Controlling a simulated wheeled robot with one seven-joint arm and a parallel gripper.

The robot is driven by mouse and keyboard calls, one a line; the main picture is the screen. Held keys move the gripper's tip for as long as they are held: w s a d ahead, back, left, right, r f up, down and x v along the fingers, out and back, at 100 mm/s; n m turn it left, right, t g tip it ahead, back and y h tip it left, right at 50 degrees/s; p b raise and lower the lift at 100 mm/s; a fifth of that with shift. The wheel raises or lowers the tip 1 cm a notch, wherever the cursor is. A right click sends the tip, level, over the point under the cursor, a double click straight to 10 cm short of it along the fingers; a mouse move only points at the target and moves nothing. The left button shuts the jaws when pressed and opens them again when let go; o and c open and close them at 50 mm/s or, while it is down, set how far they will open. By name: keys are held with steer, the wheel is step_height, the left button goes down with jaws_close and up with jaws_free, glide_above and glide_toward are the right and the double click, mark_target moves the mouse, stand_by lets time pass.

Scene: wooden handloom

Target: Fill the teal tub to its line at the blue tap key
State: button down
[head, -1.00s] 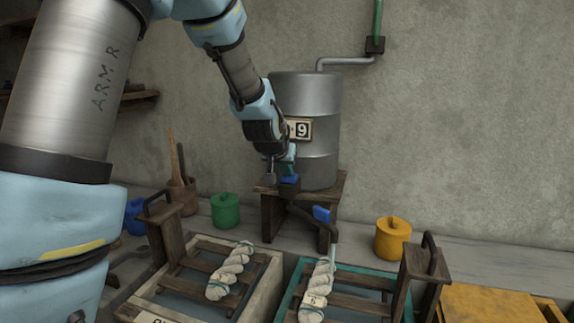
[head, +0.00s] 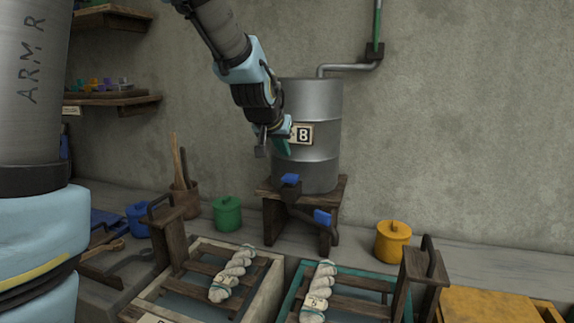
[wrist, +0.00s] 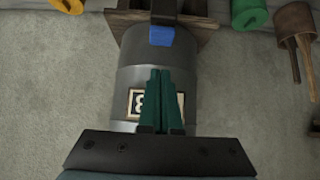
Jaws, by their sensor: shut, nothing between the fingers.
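The teal tub (head: 372,273) stands at bottom centre in the head view; only its teal rim and part of its inside show. Wooden slats and a white skein (head: 316,292) lie across it. Its fill line and water level are too hidden to read. The blue tap key (head: 290,180) sits on the dark tap below the drum, and a blue-ended spout (head: 322,216) points toward the tub. No stream shows. The key also shows in the wrist view (wrist: 162,37). My gripper (head: 284,148), with teal fingers (wrist: 160,72), is shut, empty and above the key, apart from it.
The metal drum (head: 312,98) with an "8" plate (head: 303,134) stands on a wooden stand (head: 335,205). A pale tub (head: 266,290) with a skein is left of the teal one. A green pot (head: 227,213) and yellow pot (head: 392,241) flank the stand.

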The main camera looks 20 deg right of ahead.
steer(key=shift+v, duration=1.75)
steer(key=shift+w, duration=0.1)
